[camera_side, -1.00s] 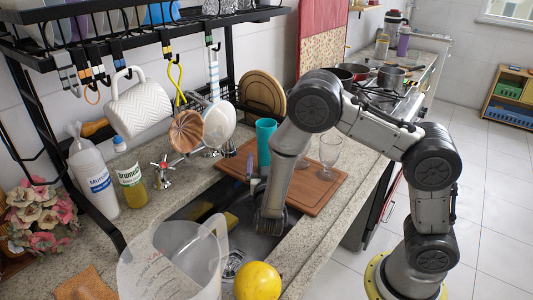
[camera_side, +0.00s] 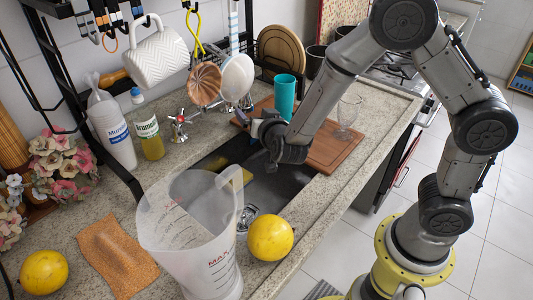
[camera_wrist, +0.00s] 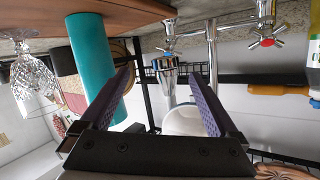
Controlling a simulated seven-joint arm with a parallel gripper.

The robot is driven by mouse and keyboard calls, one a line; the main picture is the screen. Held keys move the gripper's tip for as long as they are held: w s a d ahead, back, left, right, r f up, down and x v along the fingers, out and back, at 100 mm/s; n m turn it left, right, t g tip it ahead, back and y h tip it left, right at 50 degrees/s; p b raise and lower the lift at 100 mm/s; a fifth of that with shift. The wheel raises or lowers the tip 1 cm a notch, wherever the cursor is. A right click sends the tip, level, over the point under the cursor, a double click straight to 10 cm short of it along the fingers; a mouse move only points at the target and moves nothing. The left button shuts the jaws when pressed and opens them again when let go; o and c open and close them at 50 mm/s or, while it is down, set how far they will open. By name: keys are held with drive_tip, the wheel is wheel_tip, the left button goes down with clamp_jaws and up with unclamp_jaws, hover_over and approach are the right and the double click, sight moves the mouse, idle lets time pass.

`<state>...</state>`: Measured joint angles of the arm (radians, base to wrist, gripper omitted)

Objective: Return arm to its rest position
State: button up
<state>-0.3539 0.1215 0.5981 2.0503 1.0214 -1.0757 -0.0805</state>
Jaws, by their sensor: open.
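My gripper (camera_side: 257,128) is above the sink, with its fingers toward the back wall and the tap. In the wrist view, its two purple-padded fingers (camera_wrist: 158,90) stand wide apart with nothing held between them. The wrist view is upside down. The teal cup (camera_wrist: 92,65) appears there behind the left finger, and the tap (camera_wrist: 167,75) shows between the fingers. In the side view, my arm arches from its yellow base at the right over the counter edge to the sink.
A clear jug (camera_side: 190,235) and a yellow fruit (camera_side: 270,240) stand before the sink. A white mug (camera_side: 158,52) hangs from the rack.

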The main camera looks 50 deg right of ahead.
drive_tip(key=s+a+r+n+g+y, duration=0.1)
drive_tip(key=s+a+r+n+y, duration=0.55)
drive_tip(key=r+y, duration=0.25)
drive_tip(key=s+d+n+g, duration=0.1)
drive_tip(key=s+d+g, duration=0.2)
drive_tip(key=s, duration=0.8)
drive_tip(key=s+d+n+g+h, duration=0.1)
drive_tip(key=s+d+g, duration=0.2)
drive_tip(key=s, duration=0.9)
drive_tip(key=shift+n, duration=0.25)
